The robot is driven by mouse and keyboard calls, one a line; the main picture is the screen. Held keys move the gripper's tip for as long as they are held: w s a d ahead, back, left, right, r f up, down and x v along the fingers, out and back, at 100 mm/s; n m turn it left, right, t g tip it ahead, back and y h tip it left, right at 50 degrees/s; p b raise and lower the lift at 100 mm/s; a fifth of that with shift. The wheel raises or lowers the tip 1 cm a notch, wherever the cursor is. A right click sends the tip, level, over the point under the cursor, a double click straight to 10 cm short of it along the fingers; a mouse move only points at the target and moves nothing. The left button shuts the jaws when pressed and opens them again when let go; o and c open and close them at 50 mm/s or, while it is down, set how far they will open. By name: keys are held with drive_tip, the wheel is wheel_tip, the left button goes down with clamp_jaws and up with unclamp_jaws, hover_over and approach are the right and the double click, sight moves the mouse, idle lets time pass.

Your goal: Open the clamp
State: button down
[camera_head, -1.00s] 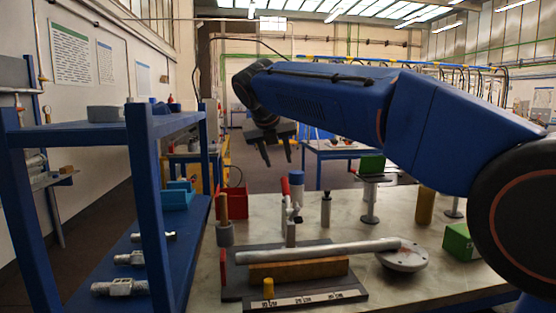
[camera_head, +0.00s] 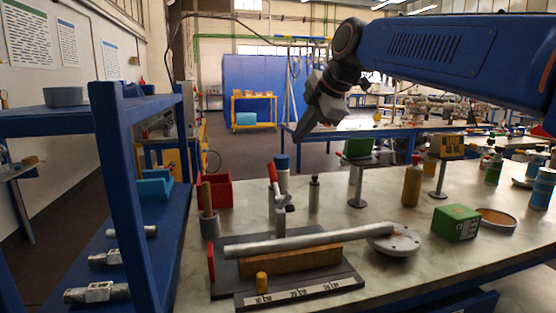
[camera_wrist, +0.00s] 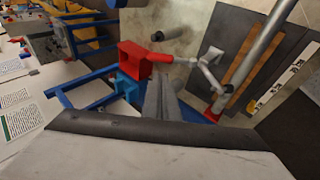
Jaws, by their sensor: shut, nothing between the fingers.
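The clamp (camera_head: 281,200) stands upright at the back edge of a dark base plate (camera_head: 345,283). It has a metal body and a red handle (camera_head: 272,172) that points up. In the wrist view the red handle (camera_wrist: 160,58) and the metal clamp arm (camera_wrist: 207,72) lie above and right of my fingers. A grey pipe (camera_head: 300,242) rests over a wooden block (camera_head: 290,262) on the plate, in front of the clamp.
A blue shelf (camera_head: 130,190) with metal fittings stands close at the left. A round flange (camera_head: 398,243) and a green box (camera_head: 456,222) are at the right.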

sight(274, 170)
drive_tip(key=x, duration=1.4)
drive_tip(key=shift+s, duration=0.1)
drive_tip(key=shift+f, duration=0.1)
drive_tip(key=shift+w+a+f+m+g+h, duration=0.1)
drive_tip(key=shift+w+a+f+g+h, duration=0.1)
drive_tip(key=shift+w+f+g, duration=0.4)
drive_tip(key=shift+w+a+f+m+g+h, duration=0.15)
drive_tip(key=shift+w+f+g, duration=0.3)
drive_tip(key=shift+w, duration=0.25)
drive_tip(key=shift+w+a+f+m+g+h, duration=0.1)
drive_tip(key=shift+w+a+f+g+h, duration=0.1)
drive_tip(key=shift+w+f+g, duration=0.35)
drive_tip(key=shift+w+f, duration=0.15)
drive_tip(key=shift+f, duration=0.05)
drive_tip(key=shift+r, duration=0.15)
